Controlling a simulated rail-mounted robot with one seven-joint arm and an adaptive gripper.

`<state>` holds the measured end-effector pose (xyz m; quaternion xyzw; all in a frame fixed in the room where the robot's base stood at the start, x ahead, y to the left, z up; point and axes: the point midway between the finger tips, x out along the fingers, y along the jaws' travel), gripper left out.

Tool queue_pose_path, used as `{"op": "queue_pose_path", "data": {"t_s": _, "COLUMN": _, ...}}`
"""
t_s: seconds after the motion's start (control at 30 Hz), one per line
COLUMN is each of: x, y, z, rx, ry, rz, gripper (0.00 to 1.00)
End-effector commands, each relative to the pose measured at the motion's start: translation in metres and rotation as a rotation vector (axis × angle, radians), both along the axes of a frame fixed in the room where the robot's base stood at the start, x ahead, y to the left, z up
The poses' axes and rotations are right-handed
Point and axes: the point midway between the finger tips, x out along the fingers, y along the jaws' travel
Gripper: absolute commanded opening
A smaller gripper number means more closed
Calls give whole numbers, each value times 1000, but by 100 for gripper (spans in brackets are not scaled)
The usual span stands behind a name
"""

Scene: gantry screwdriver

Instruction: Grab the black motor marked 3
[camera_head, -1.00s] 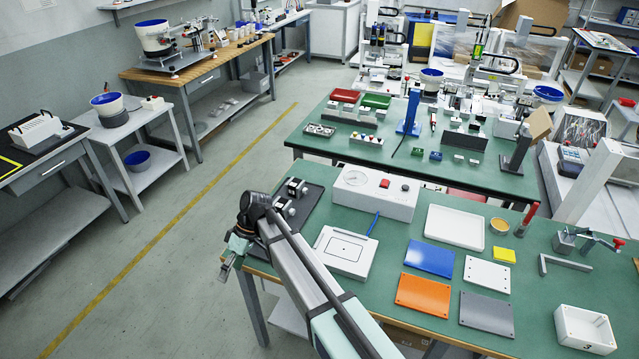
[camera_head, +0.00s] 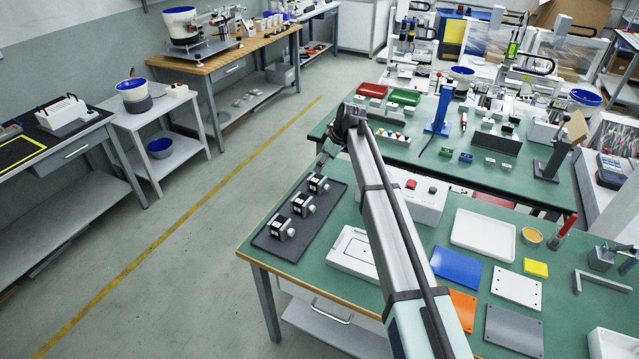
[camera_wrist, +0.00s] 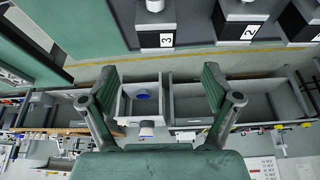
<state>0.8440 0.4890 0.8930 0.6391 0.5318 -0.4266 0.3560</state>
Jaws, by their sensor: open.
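The black motor marked 3 (camera_wrist: 157,39) shows at the top of the wrist view, with a white number label and a grey shaft part. The motors marked 2 (camera_wrist: 248,31) and a third one (camera_wrist: 299,24) stand to its right. In the head view, three motors (camera_head: 318,184) (camera_head: 302,205) (camera_head: 281,227) stand in a row on a dark tray (camera_head: 269,243); their numbers are too small to read there. My gripper (camera_wrist: 160,74) is open and empty, its fingers apart below motor 3 in the wrist view.
The tray lies at the left end of the green table (camera_head: 390,207). A white box with a red button (camera_head: 424,202) and a white framed plate (camera_head: 353,254) stand right of the tray. Another green table (camera_head: 403,151) is behind. Floor left of the table is clear.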

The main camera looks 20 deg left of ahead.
Motion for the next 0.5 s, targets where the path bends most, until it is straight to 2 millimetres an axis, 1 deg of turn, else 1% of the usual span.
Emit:
{"op": "queue_pose_path", "data": {"t_s": 0.1, "x": 2, "y": 10, "z": -22, "rx": -2, "ry": 3, "rz": 0, "gripper": 89}}
{"op": "queue_pose_path", "data": {"t_s": 0.23, "x": 4, "y": 18, "z": -43, "rx": -1, "ry": 2, "rz": 0, "gripper": 89}}
{"op": "queue_pose_path", "data": {"t_s": 0.4, "x": 5, "y": 25, "z": -62, "rx": 0, "ry": 1, "rz": -1, "gripper": 89}}
{"op": "queue_pose_path", "data": {"t_s": 0.5, "x": 5, "y": 27, "z": -66, "rx": 0, "ry": 1, "rz": -1, "gripper": 89}}
